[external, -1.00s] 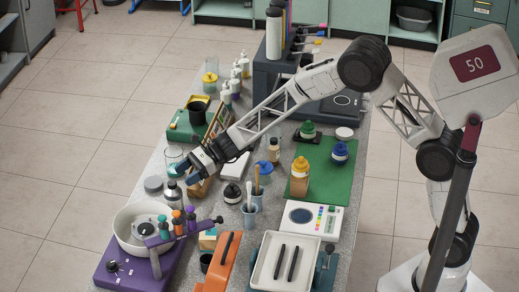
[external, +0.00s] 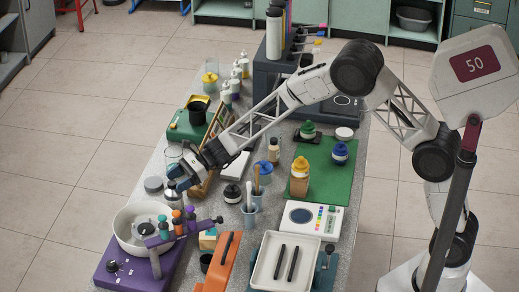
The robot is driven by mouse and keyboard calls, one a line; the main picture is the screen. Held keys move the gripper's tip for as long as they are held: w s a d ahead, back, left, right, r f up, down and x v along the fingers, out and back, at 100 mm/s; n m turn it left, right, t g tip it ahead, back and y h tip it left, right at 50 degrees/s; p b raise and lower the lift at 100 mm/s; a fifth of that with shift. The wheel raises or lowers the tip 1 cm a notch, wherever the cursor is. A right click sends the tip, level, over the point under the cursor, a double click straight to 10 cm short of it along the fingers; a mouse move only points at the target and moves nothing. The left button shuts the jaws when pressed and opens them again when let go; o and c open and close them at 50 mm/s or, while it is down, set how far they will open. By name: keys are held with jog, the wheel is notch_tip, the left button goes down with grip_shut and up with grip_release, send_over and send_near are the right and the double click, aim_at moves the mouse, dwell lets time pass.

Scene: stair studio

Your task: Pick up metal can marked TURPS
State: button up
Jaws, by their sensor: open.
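A small silvery metal can (external: 173,201) stands at the left edge of the grey table; its label is too small to read, so I cannot confirm TURPS. My gripper (external: 176,179) is open. Its fingers are at the can's upper part and hide its top; I cannot tell whether they touch it or are around it. The can appears upright.
A round grey tin (external: 153,184) stands just left of the can, and a clear glass (external: 173,155) just behind. A wooden rack (external: 205,185) and black-topped jar (external: 232,194) stand right.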

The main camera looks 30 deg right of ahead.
aim_at(169, 187)
jog(key=shift+x, duration=2.1)
jog(key=shift+f, duration=0.15)
grip_shut()
